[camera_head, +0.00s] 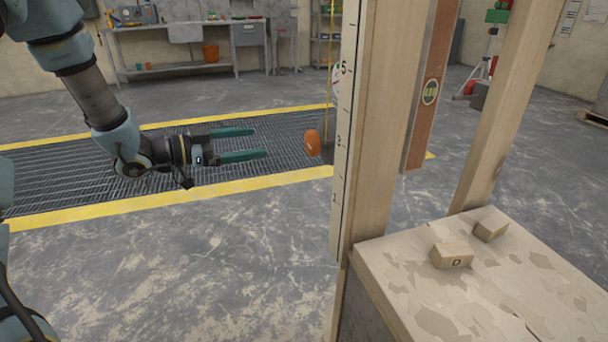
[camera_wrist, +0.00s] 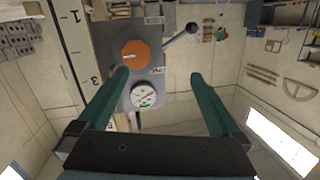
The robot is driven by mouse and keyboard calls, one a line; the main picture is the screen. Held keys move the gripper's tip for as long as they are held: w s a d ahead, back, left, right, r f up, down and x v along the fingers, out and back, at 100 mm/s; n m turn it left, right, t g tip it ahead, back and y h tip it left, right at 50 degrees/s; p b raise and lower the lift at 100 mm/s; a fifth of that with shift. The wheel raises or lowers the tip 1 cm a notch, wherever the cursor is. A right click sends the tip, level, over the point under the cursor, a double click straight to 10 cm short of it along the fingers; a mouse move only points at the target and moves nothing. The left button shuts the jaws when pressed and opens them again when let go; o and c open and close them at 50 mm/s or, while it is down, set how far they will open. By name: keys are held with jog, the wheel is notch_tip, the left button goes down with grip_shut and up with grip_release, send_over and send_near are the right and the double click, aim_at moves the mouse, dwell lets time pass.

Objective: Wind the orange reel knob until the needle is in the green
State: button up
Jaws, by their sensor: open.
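The orange reel knob (camera_head: 313,143) sticks out to the left of the wooden post in the head view. In the wrist view the knob (camera_wrist: 135,54) sits on a grey panel (camera_wrist: 106,45), with a round white gauge (camera_wrist: 143,96) below it. A green band shows low on the dial; the needle is too small to read surely. One fingertip overlaps the knob's lower edge in the wrist view.
A lever with a black ball (camera_wrist: 192,28) juts from the panel beside the knob. The wooden post (camera_head: 375,120) bears a numbered scale (camera_head: 343,130). A bench top (camera_head: 480,290) with small wooden blocks (camera_head: 452,255) stands at the right. The floor at left is clear.

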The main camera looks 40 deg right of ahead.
aim_at(308, 145)
jog(key=s+d+g, duration=0.1)
jog(key=s+d, duration=0.1)
jog(key=d, duration=0.1)
jog(key=s+d+m+g, duration=0.1)
jog(key=s+d, duration=0.1)
jog(key=d, duration=0.2)
jog(key=s+d+f+g, duration=0.1)
jog(key=s+d, duration=0.2)
jog(key=shift+d+b, duration=0.2)
jog(key=shift+b, duration=0.1)
jog(key=shift+f+m, duration=0.1)
jog(key=shift+m, duration=0.2)
jog(key=c, duration=1.3)
